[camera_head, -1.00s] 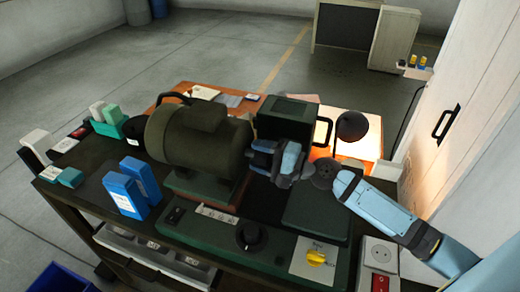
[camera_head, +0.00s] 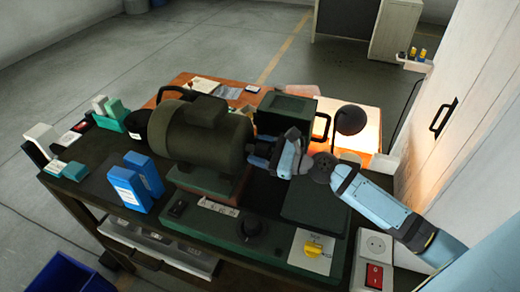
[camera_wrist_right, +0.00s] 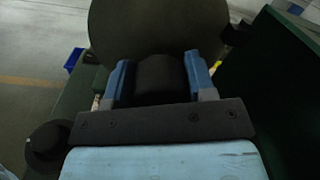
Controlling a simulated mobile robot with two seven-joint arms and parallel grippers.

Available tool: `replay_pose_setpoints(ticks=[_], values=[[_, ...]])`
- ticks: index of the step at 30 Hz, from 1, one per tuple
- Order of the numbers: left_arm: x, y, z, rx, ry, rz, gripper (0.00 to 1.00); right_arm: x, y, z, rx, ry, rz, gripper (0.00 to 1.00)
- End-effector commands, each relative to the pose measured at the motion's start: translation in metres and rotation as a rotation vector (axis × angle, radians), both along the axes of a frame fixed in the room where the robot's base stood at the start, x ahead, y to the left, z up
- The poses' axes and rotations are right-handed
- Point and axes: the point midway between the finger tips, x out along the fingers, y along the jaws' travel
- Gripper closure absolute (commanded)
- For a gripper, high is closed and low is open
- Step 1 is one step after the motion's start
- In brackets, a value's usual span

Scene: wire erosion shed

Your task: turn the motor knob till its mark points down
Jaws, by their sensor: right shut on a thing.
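The dark motor (camera_head: 203,137) lies on its side on a green base on the bench. My right gripper (camera_head: 260,154) is at the motor's right end. In the right wrist view, its two blue fingers (camera_wrist_right: 160,82) are shut around a dark round knob (camera_wrist_right: 158,72) in front of the motor's large round end face (camera_wrist_right: 150,25). The knob's mark does not show; the knob is mostly hidden by the gripper in the head view. My left gripper is not in view.
A green panel in front carries a black knob (camera_head: 251,228) and a yellow switch (camera_head: 313,250). Blue boxes (camera_head: 128,188) stand at the left. A dark lamp (camera_head: 350,120) is behind my arm. A socket with a red switch (camera_head: 374,276) is at the right front.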

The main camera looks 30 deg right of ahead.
Motion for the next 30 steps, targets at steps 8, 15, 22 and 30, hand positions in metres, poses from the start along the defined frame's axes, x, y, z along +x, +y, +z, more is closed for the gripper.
replay_pose_setpoints(ticks=[8,15,22,30], values=[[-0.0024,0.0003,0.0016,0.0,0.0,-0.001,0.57,0.0007,-0.0008,0.0004,0.185,0.164,-0.001,0.73],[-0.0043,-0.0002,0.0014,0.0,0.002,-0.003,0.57,0.0008,-0.0009,0.0004,0.31,0.276,0.0,0.73],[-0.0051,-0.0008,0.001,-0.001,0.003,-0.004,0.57,0.0009,-0.0011,0.0003,0.381,0.34,-0.001,0.73],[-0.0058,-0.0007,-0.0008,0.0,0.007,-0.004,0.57,0.0009,-0.0011,0.0,0.413,0.368,0.0,0.73]])
